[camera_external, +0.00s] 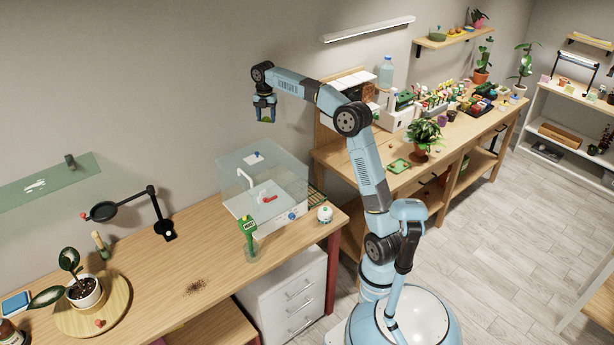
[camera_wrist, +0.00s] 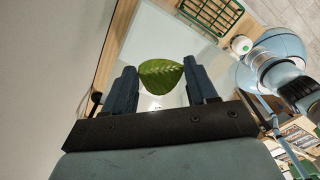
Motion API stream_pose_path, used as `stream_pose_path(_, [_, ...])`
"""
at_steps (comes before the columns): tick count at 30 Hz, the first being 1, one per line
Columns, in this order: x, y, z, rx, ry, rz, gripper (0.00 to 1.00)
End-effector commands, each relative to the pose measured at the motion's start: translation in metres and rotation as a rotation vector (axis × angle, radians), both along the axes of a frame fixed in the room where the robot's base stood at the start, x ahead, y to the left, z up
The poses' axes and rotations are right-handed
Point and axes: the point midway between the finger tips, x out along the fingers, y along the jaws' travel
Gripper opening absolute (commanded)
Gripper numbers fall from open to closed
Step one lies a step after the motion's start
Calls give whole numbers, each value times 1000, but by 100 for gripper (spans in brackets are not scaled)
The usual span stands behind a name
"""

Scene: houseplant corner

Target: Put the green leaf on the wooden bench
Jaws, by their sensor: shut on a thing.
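The green leaf (camera_wrist: 161,76) shows in the wrist view between the two dark blue fingers of my gripper (camera_wrist: 162,84). My gripper is shut on it. In the external view my gripper (camera_external: 265,115) hangs high in front of the wall, above the clear-topped box, with a small bit of green between its fingers. A wooden bench (camera_external: 150,275) runs along the lower left. A second wooden bench (camera_external: 365,158) stands at the back right. The leaf is in the air, apart from both benches.
The clear-topped box (camera_external: 262,190) with a white base stands on the left bench, beside a small white round item (camera_external: 325,214). A magnifier lamp (camera_external: 150,205), a green device (camera_external: 248,235), a potted plant (camera_external: 85,290) and dark soil (camera_external: 196,287) are also there. Bare wood lies between them.

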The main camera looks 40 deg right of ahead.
Motion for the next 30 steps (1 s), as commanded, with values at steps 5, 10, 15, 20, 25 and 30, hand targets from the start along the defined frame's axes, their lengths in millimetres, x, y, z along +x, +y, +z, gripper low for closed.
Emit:
stream_pose_path(5, [-2,-74,1,0,-1,-81,30])
stream_pose_path(10, [-10,-139,0,-1,0,-152,30])
stream_pose_path(15, [-25,-202,0,-1,-1,-224,30])
stream_pose_path(20, [-44,-260,0,-3,-2,-290,30])
stream_pose_path(25, [-69,-318,0,-4,-1,-361,30])
stream_pose_path(30, [-100,-374,-1,-5,0,-433,30])
